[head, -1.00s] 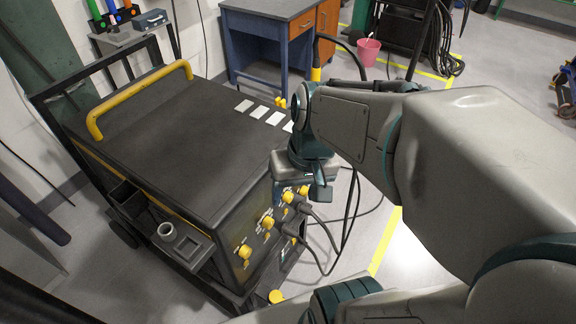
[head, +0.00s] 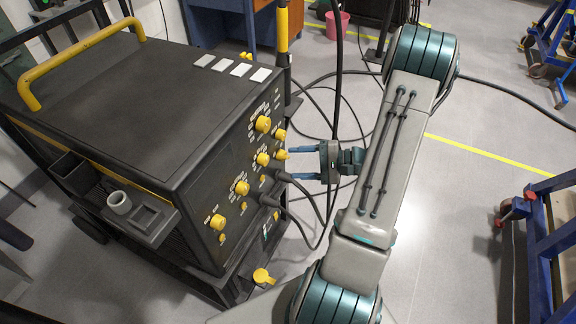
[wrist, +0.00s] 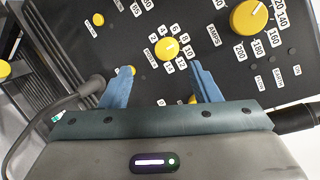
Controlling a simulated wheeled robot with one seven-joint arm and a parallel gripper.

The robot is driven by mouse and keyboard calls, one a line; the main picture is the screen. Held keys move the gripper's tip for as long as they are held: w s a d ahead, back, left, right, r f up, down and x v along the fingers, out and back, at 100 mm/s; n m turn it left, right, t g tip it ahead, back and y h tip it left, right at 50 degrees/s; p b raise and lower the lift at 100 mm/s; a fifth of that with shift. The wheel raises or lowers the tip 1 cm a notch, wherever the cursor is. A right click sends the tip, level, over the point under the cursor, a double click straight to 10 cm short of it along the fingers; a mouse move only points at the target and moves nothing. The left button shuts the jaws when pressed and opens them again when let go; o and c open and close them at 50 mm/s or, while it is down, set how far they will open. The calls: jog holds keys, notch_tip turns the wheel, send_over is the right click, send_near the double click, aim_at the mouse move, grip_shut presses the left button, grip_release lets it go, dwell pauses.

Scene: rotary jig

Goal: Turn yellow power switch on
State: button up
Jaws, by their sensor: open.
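A black machine (head: 110,95) with yellow knobs on its front panel fills the left of the head view. I cannot tell which yellow control is the power switch. My gripper (head: 289,163) is open and empty, with its blue fingers pointing at the panel from the right. A small yellow knob (head: 281,154) sits by the upper finger. In the wrist view my gripper (wrist: 160,72) faces the panel, and a yellow dial (wrist: 170,49) ringed by numbers shows beyond the gap between the fingers. A larger yellow knob (wrist: 248,18) is at upper right. Part of the panel is hidden by my gripper.
Black cables (head: 306,200) leave the panel below my gripper and loop over the floor. A yellow-and-black post (head: 283,40) stands behind the machine. A blue cart (head: 548,245) is at the right. The floor between has free room.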

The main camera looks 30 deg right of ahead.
aim_at(288, 158)
jog(key=d+f+m+t+h+b, duration=0.3)
jog(key=d+f+m+t+h, duration=0.15)
jog(key=d+f+t, duration=0.4)
jog(key=shift+m+g+y, duration=0.45)
jog(key=shift+g, duration=0.5)
jog(key=x, duration=0.4)
jog(key=f+x, duration=0.1)
jog(key=x, duration=0.3)
jog(key=f+p+x, duration=0.1)
jog(key=x, duration=0.4)
jog(key=shift+w+d+f, duration=0.1)
jog(key=shift+c, duration=0.3)
jog(key=c, duration=0.9)
